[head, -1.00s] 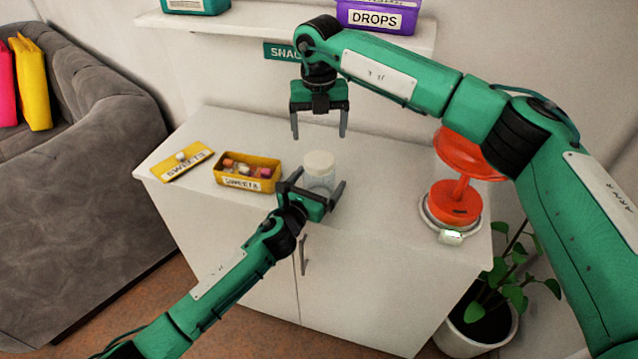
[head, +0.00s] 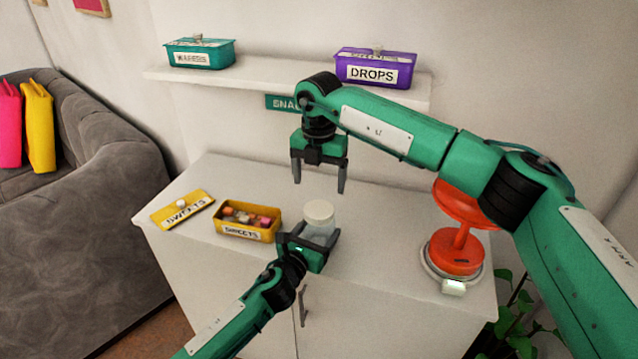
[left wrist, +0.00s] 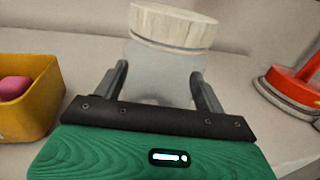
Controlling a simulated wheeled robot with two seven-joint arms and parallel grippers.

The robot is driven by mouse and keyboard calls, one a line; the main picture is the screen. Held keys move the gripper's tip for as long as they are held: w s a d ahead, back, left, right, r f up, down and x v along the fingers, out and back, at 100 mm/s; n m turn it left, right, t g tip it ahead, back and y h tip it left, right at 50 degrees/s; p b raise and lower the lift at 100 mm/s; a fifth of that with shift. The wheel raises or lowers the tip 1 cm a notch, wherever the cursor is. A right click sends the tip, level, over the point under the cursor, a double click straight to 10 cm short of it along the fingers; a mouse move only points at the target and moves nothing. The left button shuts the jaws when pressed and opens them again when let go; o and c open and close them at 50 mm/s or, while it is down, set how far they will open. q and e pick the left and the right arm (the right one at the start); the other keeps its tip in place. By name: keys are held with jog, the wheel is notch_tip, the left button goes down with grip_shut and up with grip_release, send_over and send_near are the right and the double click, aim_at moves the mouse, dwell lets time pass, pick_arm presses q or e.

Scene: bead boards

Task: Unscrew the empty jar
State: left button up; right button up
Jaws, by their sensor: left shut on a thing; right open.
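The empty jar (head: 318,222) is clear, with a pale wooden lid (head: 319,210) on it. It stands upright on the white cabinet top near its front edge. In the left wrist view the clear jar body (left wrist: 163,68) shows between the fingers, with the lid (left wrist: 173,24) above them. My left gripper (head: 318,237) is shut on the jar's body below the lid. My right gripper (head: 319,187) is open and empty, pointing down, and looks to be above and behind the jar.
An open yellow sweets box (head: 247,221) with several candies stands left of the jar, its lid (head: 182,208) beside it. A red dispenser (head: 457,250) stands on a scale at right. A shelf (head: 285,84) behind holds a teal box (head: 199,53) and a purple drops box (head: 375,69).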

aim_at(319, 209)
jog(key=m, duration=1.2)
jog(key=shift+m, duration=0.4)
jog(key=shift+f, duration=4)
jog(key=c, duration=1)
